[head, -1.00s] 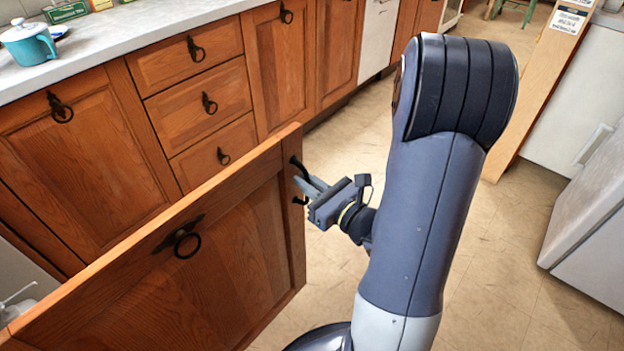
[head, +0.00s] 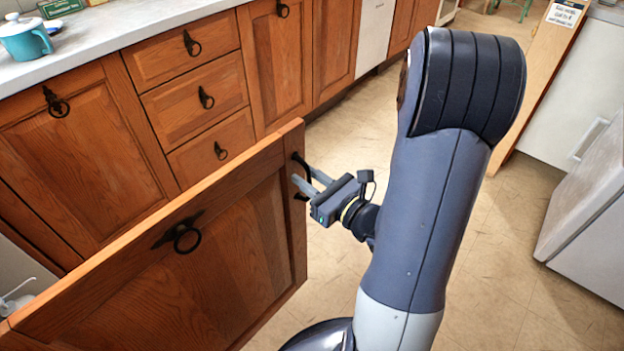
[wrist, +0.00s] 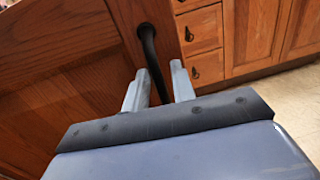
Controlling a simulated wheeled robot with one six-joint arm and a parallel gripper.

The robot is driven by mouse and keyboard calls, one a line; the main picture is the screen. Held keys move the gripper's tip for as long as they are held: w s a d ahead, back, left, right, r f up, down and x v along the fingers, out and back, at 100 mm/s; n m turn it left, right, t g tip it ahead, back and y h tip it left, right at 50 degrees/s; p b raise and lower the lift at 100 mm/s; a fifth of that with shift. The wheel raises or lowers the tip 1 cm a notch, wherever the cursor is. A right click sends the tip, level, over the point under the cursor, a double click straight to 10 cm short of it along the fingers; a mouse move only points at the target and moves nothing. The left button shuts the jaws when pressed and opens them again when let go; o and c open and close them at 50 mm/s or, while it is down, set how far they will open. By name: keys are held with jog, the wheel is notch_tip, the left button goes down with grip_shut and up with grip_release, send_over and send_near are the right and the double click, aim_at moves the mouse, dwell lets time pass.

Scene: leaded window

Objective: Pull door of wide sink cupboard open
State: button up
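The wooden cupboard door (head: 235,275) stands swung out from the cabinets, its free edge toward my arm. It has a black ring pull (head: 186,238) on its face and a black curved bar handle (head: 299,162) by its free edge. My gripper (head: 305,181) is at this bar handle, with its two fingers spread apart. In the wrist view, the bar handle (wrist: 150,48) runs down between the open fingers (wrist: 159,84), with gaps beside it. The door also fills the left of that view (wrist: 80,75). The cupboard's inside is mostly hidden behind the door.
A cabinet row with drawers (head: 205,97) and a closed door (head: 85,150) stands behind the open door. A teal pot (head: 25,38) sits on the counter (head: 110,40). A white appliance (head: 590,210) stands at right. Tiled floor (head: 490,250) between is clear.

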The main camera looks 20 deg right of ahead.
jog(key=shift+s, duration=0.1)
jog(key=v, duration=1)
jog(key=shift+s, duration=0.3)
jog(key=shift+d, duration=0.1)
dwell(0.4)
jog(key=shift+x, duration=5.3)
jog(key=shift+w, duration=0.1)
jog(key=shift+r, duration=0.1)
